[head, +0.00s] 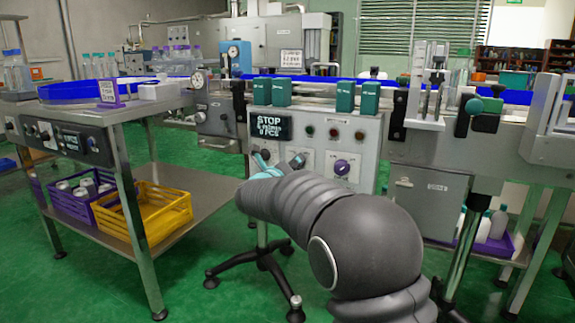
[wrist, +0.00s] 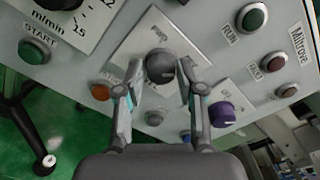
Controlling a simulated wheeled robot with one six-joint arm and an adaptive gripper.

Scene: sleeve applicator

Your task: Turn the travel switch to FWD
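A dark round knob (wrist: 160,66) on a pale square plate lies straight ahead of my gripper in the wrist view. My gripper (wrist: 156,90) is open, with one finger on each side below the knob. I see clear gaps and no clear contact with the knob. In the head view my gripper (head: 278,162) is at the front of the control panel (head: 372,150), where it hides the knob.
A purple knob (wrist: 222,114) is close to the right finger, and an orange button (wrist: 100,92) is close to the left one. A green START button (wrist: 33,50) and RUN lamp (wrist: 252,17) are farther out. A STOP display (head: 270,128) tops the panel. A steel table (head: 185,190) stands left.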

